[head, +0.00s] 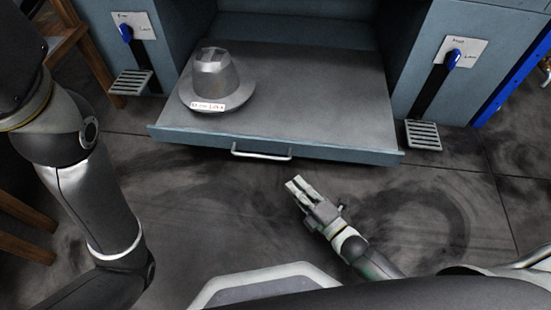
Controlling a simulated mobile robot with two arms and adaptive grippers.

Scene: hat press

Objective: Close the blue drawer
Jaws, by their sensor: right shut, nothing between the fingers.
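The blue drawer (200,137) is pulled out from the press body, with a flat grey top. A silver bar handle (261,153) runs across the middle of its front edge. A grey metal hat form (214,76) with a brim and a small white label stands on the left part of the drawer. My right gripper (297,184) is shut and empty, just in front of the handle and a little to its right, apart from it. My left arm comes in at the left; its gripper is out of view.
The blue-grey press body has side posts with a blue-knobbed lever at left (125,33) and right (453,58). Grey slotted pedals (131,83) (423,134) flank the drawer. Wooden furniture (88,45) stands at the left. The dark, smudged floor (210,205) before the drawer is clear.

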